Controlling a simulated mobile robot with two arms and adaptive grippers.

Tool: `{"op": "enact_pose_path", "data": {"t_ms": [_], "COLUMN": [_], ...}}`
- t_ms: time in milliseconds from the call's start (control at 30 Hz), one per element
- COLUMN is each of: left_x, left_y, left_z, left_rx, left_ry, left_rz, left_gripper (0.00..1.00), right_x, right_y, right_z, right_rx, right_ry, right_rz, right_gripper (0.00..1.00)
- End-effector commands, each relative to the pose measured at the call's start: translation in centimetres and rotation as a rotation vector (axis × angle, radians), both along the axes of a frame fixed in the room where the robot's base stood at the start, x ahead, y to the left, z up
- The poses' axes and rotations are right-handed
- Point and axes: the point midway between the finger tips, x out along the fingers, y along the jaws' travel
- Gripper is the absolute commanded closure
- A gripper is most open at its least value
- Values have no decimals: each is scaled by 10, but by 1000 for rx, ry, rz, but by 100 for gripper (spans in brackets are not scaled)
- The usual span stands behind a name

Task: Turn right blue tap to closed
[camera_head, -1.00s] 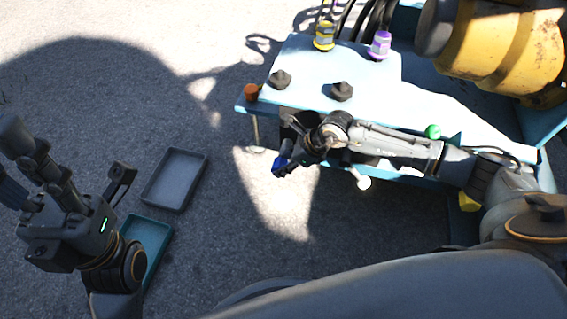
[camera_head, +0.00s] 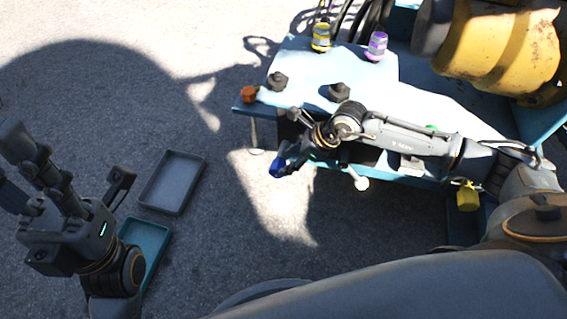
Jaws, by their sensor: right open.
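The blue tap (camera_head: 277,167) shows as a small blue knob at the left front of the blue-white bench, below its top. My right gripper (camera_head: 291,160) is open right beside the blue knob. Its fingers partly cover the knob, and I cannot tell whether they touch it or how far the tap is turned. The tap's stem and body are hidden. My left gripper (camera_head: 72,160) is open and empty at the far left, over the ground, well away from the bench.
The bench top (camera_head: 310,65) carries two dark knobs (camera_head: 340,92), a yellow fitting (camera_head: 321,38) and a purple fitting (camera_head: 376,46). An orange knob (camera_head: 249,94) sits at its left corner. A white ball-ended lever (camera_head: 361,184) juts out below. Two trays (camera_head: 172,182) lie on open ground.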

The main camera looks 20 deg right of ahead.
Motion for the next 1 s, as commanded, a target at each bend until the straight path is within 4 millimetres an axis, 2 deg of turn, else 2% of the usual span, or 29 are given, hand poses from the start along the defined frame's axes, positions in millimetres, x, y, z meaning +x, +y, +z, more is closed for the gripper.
{"op": "enact_pose_path", "data": {"t_ms": [200, 400, 1000], "left_x": [0, 0, -1], "left_y": [0, 0, 0], "left_z": [1, 1, 1], "left_rx": [-2, -2, -2], "left_ry": [-3, -3, -4], "left_rz": [0, 0, 0], "left_gripper": [60, 60, 60], "right_x": [-14, -22, -23], "right_y": [-22, -32, -34], "right_z": [39, 60, 64], "right_rx": [-3, -1, 1], "right_ry": [-2, 0, -1], "right_rz": [-1, -1, 0], "right_gripper": [51, 51, 51]}}
